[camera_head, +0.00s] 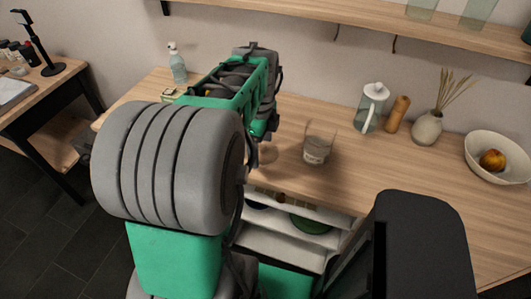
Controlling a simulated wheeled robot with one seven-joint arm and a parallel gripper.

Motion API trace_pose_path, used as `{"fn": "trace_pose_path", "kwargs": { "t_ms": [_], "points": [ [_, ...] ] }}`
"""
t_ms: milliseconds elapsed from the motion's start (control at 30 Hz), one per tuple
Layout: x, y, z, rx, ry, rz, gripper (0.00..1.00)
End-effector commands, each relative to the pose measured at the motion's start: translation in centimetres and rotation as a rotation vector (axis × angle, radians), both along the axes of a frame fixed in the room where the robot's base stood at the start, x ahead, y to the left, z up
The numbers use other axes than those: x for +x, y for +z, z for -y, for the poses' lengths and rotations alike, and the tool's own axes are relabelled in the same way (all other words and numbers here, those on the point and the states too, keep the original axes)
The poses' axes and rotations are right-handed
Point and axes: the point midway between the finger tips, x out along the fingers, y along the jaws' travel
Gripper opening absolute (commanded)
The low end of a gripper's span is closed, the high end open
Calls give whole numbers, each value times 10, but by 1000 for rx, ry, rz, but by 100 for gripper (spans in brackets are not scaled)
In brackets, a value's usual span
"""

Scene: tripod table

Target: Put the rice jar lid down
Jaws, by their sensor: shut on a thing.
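A clear glass jar (318,145), which looks like the rice jar, stands upright and open-topped on the wooden counter, with pale contents low inside. My gripper (257,148) is to the left of the jar, mostly hidden behind my own arm. A small round wooden disc, which looks like the rice jar lid (268,153), shows at the gripper's right side, and the gripper is shut on it. I cannot tell whether the lid touches the counter.
On the counter (410,165) are a white-lidded jug (371,107), a wooden mill (397,114), a vase with dry stems (427,128) and a white bowl (495,172) with fruit. A soap bottle (177,64) stands back left.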

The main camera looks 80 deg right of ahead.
Motion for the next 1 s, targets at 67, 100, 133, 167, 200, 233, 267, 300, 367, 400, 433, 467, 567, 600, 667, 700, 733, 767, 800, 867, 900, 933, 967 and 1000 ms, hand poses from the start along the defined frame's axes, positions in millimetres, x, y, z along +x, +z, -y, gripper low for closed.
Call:
{"fn": "trace_pose_path", "kwargs": {
  "t_ms": [67, 100, 133, 167, 200, 233, 267, 300, 367, 400, 433, 467, 567, 600, 667, 700, 733, 767, 800, 867, 900, 933, 967, 1000],
  "points": [
    [-2, -19, 13, 6, 0, 0, 43],
    [-3, -25, 19, 6, 1, 0, 43],
    [-3, -29, 22, 4, 1, -1, 43],
    [-3, -33, 25, 4, 2, -1, 43],
    [-3, -36, 28, 3, 2, -1, 43],
    [-4, -38, 30, 2, 2, 0, 43],
    [-4, -40, 32, 1, 2, 0, 43],
    [-4, -45, 35, 3, 2, -1, 43],
    [-4, -55, 35, 5, 2, -1, 43],
    [-4, -63, 34, 5, 2, -1, 43],
    [-4, -68, 35, 5, 2, -1, 43],
    [-4, -72, 35, 3, 3, -1, 43],
    [-4, -75, 35, 0, 3, 0, 43],
    [-4, -75, 35, 0, 3, 0, 43],
    [-4, -75, 35, 0, 3, 0, 43],
    [-4, -75, 35, 0, 3, 0, 43],
    [-4, -75, 35, 0, 3, 0, 43],
    [-4, -77, 35, 1, 3, 0, 43],
    [-4, -78, 35, 1, 3, 0, 43],
    [-4, -78, 35, 0, 3, 0, 85],
    [-4, -78, 35, 0, 3, 0, 88],
    [-4, -78, 35, 0, 3, 0, 91],
    [-4, -78, 35, 0, 3, 0, 93],
    [-4, -78, 35, 0, 3, 0, 96]
  ]
}}
